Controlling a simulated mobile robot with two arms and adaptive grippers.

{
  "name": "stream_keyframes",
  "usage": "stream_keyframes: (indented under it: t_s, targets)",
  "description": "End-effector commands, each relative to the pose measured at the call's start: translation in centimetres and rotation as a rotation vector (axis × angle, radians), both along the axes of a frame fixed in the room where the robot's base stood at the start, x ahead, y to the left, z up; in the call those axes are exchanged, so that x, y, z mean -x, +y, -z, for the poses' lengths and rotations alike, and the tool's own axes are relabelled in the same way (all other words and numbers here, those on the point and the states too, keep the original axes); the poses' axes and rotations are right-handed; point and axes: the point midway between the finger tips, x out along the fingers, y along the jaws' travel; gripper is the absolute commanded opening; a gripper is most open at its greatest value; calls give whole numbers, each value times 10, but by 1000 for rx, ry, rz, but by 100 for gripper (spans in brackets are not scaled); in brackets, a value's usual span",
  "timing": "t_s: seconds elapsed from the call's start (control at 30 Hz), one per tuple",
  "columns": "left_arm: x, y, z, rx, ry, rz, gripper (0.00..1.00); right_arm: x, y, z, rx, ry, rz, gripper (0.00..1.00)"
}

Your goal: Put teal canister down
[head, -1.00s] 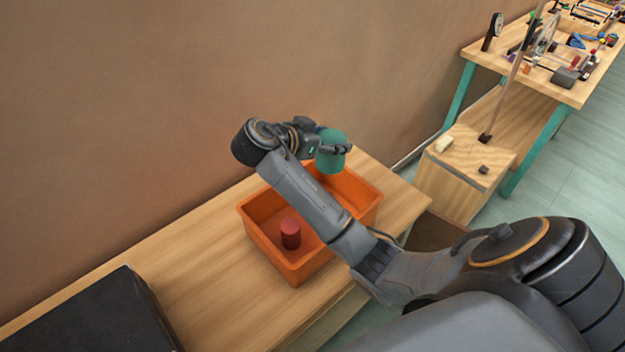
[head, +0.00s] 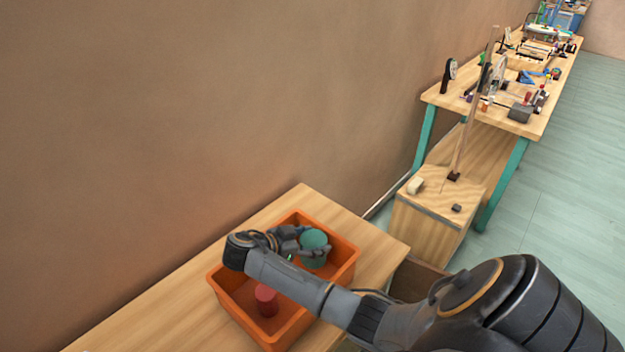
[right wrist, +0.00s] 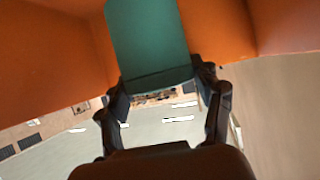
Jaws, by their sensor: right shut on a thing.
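The teal canister (head: 315,247) is held in my right gripper (head: 306,250), over the right part of the orange bin (head: 345,262) and low, at about the height of its rim. In the right wrist view the teal canister (right wrist: 148,38) sits between the two fingers of the gripper (right wrist: 160,90), with orange bin walls (right wrist: 45,60) behind it. I cannot tell whether its base touches the bin floor. A red cylinder (head: 266,300) stands upright in the left part of the bin. My left gripper is not in view.
The bin stands on a wooden table (head: 160,310) against a brown wall. A wooden box (head: 430,225) with small items stands right of the table. A workbench with teal legs (head: 515,170), holding many tools, stands farther back.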

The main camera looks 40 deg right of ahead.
Motion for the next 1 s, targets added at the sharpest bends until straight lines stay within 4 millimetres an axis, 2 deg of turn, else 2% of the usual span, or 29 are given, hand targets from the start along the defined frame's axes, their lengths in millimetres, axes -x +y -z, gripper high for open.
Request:
stream_keyframes:
  t_s: [0.23, 0.67, 0.7, 0.77, 0.8, 1.0]
  targets:
    - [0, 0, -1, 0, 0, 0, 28, 0, 0, 35, 1, 4, 0, 29]
    - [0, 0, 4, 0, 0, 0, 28, 0, 0, 44, 0, 0, 0, 29]
    - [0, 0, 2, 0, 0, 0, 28, 0, 0, 42, 0, 0, 0, 71]
    - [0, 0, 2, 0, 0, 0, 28, 0, 0, 42, 0, 1, 0, 84]
    - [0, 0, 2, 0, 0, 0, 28, 0, 0, 42, 0, 1, 0, 88]
    - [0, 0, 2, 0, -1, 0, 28, 0, 0, 42, 0, 1, 0, 88]
